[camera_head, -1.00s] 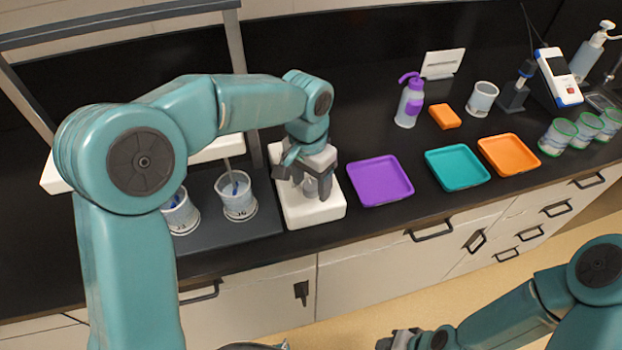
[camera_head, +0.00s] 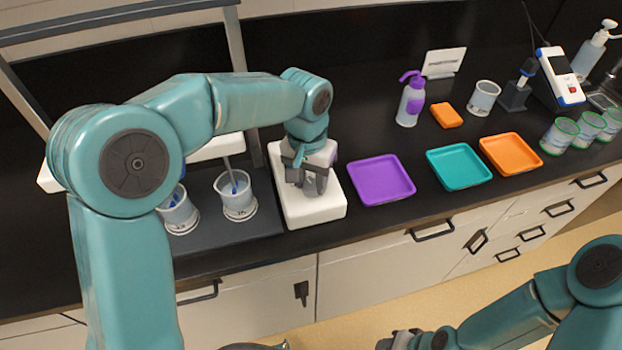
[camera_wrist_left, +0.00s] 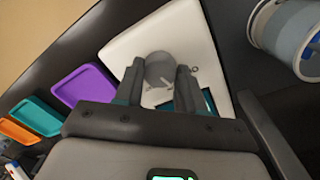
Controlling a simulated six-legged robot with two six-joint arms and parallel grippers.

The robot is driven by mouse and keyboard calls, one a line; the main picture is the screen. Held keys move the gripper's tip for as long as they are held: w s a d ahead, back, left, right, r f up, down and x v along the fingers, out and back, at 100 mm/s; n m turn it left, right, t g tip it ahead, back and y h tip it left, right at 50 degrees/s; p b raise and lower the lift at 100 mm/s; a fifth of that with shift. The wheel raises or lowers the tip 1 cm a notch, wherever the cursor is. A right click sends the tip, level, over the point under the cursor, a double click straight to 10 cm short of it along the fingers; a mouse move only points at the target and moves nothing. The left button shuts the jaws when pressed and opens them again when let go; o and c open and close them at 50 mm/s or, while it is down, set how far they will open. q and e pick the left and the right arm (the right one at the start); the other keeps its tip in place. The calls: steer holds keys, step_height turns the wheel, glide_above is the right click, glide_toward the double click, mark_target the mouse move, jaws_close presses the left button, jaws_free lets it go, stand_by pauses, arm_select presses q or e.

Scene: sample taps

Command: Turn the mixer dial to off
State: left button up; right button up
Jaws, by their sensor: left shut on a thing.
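The mixer is a white box-shaped unit (camera_head: 318,213) on the black bench, left of the purple tray. It also shows in the left wrist view (camera_wrist_left: 130,50). Its round grey dial (camera_wrist_left: 159,69) has a pale pointer mark and small markings beside it. My left gripper (camera_head: 311,186) is over the mixer, pointing down, and its two fingers (camera_wrist_left: 160,80) are shut on the dial from both sides. In the head view the fingers mostly hide the dial. My right gripper (camera_head: 400,340) is low at the bottom edge, away from the bench; its fingers are not clear.
A purple tray (camera_head: 352,166), a teal tray (camera_head: 432,155) and an orange tray (camera_head: 484,143) lie right of the mixer. Labelled cups (camera_head: 238,205) stand under the frame to its left. A purple-topped bottle (camera_head: 408,108) and an orange block (camera_head: 447,115) stand behind the trays.

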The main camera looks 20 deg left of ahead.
mark_target(306, 185)
arm_select(q)
steer(key=n, duration=0.3)
steer(key=shift+b, duration=0.35)
steer(key=shift+n+b, duration=0.3)
steer(key=shift+n, duration=1.5)
steer(key=shift+r, duration=0.1)
steer(key=o, duration=1)
steer(key=shift+o, duration=0.2)
step_height(306, 185, up, 16)
steer(key=p, duration=0.1)
steer(key=shift+s+a+p, duration=0.25)
steer(key=shift+a+p, duration=0.05)
steer(key=shift+a, duration=0.15)
